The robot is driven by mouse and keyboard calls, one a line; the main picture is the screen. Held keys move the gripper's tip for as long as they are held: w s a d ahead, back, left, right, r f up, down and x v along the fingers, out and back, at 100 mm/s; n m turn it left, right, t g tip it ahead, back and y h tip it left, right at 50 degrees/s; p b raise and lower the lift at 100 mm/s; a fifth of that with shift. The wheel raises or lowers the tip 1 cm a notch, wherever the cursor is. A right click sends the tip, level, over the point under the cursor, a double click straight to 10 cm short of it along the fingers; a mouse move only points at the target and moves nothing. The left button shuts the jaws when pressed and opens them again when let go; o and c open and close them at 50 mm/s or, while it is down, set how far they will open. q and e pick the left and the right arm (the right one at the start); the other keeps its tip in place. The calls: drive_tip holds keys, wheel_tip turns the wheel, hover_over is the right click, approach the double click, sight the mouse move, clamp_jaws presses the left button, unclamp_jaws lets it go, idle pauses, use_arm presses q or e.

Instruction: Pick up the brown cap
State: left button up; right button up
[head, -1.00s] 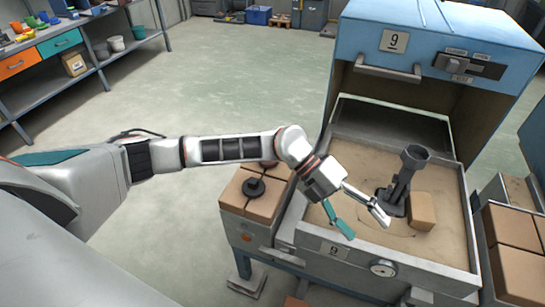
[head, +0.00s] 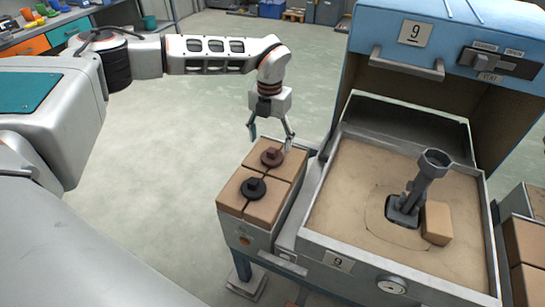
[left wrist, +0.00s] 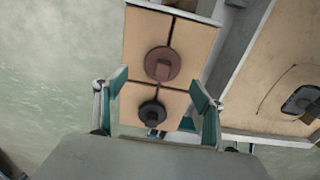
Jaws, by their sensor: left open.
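The brown cap (head: 271,157) is a round disc with a raised knob, lying on the far part of a tan block-topped stand (head: 262,236). A black cap (head: 253,188) of like shape lies nearer on the same stand. My left gripper (head: 270,138) is open and empty, above the stand's far end, its fingers pointing down. In the left wrist view the brown cap (left wrist: 162,64) lies ahead, beyond the open fingertips (left wrist: 159,88), and the black cap (left wrist: 152,113) shows between the fingers. My right gripper is not in view.
A sand-filled tray (head: 340,200) under a blue cabinet (head: 410,40) stands right of the stand. It holds a dark upright fitting (head: 427,177) and a tan block (head: 437,222). The floor left of the stand is clear.

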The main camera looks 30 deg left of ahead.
sight(272, 150)
use_arm(q)
drive_tip(key=f, duration=0.5)
drive_tip(key=shift+w+d+b, duration=0.2)
drive_tip(key=shift+w+b, duration=0.05)
drive_tip(key=shift+b, duration=0.1)
drive_tip(key=c, duration=1.2)
drive_tip(key=shift+r, duration=0.1)
